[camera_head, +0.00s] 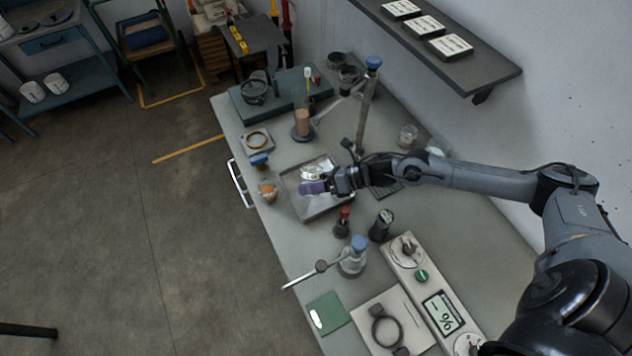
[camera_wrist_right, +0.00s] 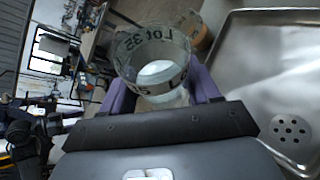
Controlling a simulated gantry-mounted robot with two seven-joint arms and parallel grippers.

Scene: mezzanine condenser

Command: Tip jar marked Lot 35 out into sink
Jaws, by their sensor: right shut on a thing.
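The clear glass jar marked Lot 35 (camera_wrist_right: 150,72) is between the purple fingers of my right gripper (camera_wrist_right: 163,92) in the wrist view. The lettering shows on its wall, and a pale round patch shows inside. I cannot tell whether that is content or the base. In the head view the jar (camera_head: 312,172) is a small clear shape at my right gripper (camera_head: 316,186), over the steel sink (camera_head: 322,210). Its exact tilt is unclear. The sink (camera_wrist_right: 255,60) shows its drain holes at the right of the wrist view. My left gripper is not in view.
A jar with orange content (camera_head: 267,190) stands left of the sink. A blue-topped stand (camera_head: 366,100) rises behind it. A blue-stoppered flask (camera_head: 352,258), a dark cylinder (camera_head: 381,226) and a scale (camera_head: 438,312) are in front. A wall shelf (camera_head: 450,60) overhangs the back right.

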